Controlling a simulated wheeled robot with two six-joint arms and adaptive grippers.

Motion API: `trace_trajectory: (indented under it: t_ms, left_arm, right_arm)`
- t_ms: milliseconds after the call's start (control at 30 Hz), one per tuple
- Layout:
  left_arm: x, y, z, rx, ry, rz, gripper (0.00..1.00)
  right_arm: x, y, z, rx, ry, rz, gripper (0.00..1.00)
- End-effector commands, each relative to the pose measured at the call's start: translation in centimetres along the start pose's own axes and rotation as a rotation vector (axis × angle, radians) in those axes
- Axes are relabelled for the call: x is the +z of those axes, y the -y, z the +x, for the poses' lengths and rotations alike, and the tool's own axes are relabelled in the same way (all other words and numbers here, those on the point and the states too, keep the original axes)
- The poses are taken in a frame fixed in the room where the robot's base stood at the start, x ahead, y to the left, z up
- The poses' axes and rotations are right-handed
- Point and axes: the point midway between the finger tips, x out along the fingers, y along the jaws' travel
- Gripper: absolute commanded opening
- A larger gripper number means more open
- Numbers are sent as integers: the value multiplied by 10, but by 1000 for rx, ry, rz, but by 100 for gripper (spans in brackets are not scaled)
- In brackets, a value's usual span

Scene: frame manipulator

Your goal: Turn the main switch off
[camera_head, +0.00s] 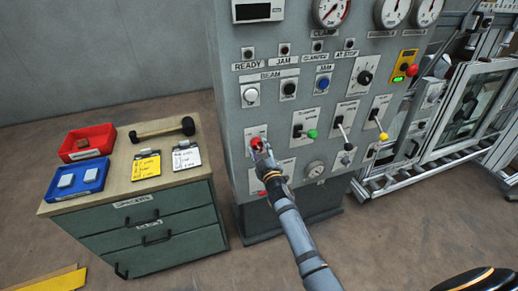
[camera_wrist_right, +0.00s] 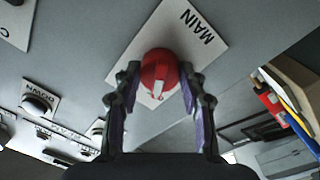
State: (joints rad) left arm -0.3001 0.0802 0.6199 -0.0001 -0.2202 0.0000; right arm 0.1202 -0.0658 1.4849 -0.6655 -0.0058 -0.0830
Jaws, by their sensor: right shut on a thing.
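The main switch is a red rotary knob (camera_head: 257,142) on a pale plate on the grey control cabinet. In the right wrist view the knob (camera_wrist_right: 160,68) sits on its plate marked MAIN (camera_wrist_right: 194,28). A white pointer on the knob lies on the side away from that word. The lettering at that end of the plate is mostly hidden. My right gripper (camera_head: 264,152) reaches up to the knob from below. In the wrist view its two fingers (camera_wrist_right: 160,85) are shut on the knob, one on each side. My left gripper is not in view.
The grey cabinet (camera_head: 225,105) carries several other knobs, levers and gauges close around the switch. A workbench (camera_head: 105,195) with red and blue bins and a hammer (camera_head: 162,130) stands to the left. An aluminium-framed machine (camera_head: 460,110) stands at the right.

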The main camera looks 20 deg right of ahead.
Motion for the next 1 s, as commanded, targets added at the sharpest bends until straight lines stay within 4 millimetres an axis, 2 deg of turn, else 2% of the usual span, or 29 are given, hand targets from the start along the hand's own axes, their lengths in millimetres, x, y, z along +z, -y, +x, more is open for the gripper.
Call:
trace_trajectory:
  t_ms: [367, 400, 567, 1000]
  left_arm:
    - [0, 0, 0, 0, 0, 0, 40]
    - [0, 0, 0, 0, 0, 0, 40]
    - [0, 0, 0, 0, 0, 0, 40]
    - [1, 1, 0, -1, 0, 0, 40]
  right_arm:
    - [1, 0, 0, -1, 1, -8, 10]
    - [1, 0, 0, -1, 1, -8, 44]
    - [1, 0, 0, -1, 1, -7, 64]
    - [0, 0, 0, 0, 0, 7, 64]
